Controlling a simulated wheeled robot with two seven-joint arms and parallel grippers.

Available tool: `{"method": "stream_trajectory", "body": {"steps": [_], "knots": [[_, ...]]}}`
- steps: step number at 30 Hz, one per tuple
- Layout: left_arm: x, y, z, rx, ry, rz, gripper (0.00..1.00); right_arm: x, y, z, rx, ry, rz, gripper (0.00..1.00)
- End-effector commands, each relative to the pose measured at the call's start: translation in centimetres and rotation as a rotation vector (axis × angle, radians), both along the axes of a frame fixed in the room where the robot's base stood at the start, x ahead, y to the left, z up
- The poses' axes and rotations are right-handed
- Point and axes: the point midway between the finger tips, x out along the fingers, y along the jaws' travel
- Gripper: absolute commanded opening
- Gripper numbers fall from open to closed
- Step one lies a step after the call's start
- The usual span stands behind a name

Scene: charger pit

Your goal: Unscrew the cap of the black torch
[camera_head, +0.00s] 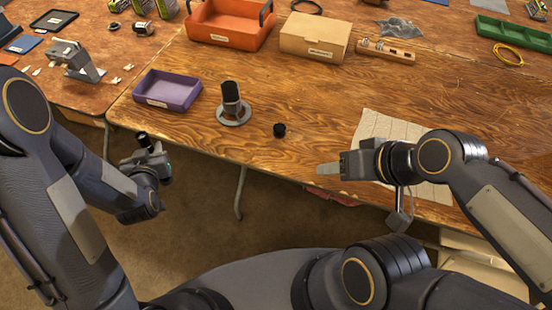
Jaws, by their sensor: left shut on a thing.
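A black cylinder, seemingly the torch (231,92), stands upright in a round grey holder (234,118) on the table. A small black cap-like piece (279,130) sits on the wood to its right, apart from it. My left gripper (146,153) is in front of the table's edge, left of the holder, shut on a small black thing (143,139) whose end shows above the fingers; I cannot tell what it is. My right gripper (328,169) points left over the table's front edge, right of the black piece. Its fingers appear edge-on, so their gap is hidden.
A purple tray (152,102) stands left of the holder. An orange bin (222,40), a cardboard box (290,48) and a wooden block with holes (385,52) stand behind. A pale cloth (375,127) lies at right. The wood around the holder is clear.

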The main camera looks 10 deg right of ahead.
Motion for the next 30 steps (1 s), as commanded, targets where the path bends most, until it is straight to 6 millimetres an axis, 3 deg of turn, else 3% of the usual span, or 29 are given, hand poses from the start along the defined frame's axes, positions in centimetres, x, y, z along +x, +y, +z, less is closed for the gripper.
{"method": "stream_trajectory", "body": {"steps": [4, 14, 24, 30], "knots": [[0.0, 0.0, 0.0, 0.0, -0.001, 0.0, 0.0, -1.3, -0.4, 0.1, -0.025, 0.02, -0.024, 0.55], [0.0, 0.0, 0.0, 0.0, -0.003, 0.0, 0.0, -1.5, -0.4, 0.0, -0.028, 0.024, -0.025, 0.55], [0.0, 0.0, 0.2, -0.001, -0.102, 0.0, 0.0, -1.5, -0.4, -3.3, -0.027, 0.023, -0.025, 0.55], [0.0, 0.0, 0.9, 0.0, -0.149, 0.0, 0.0, -1.5, -0.4, -4.3, -0.027, 0.023, -0.025, 0.55]]}}
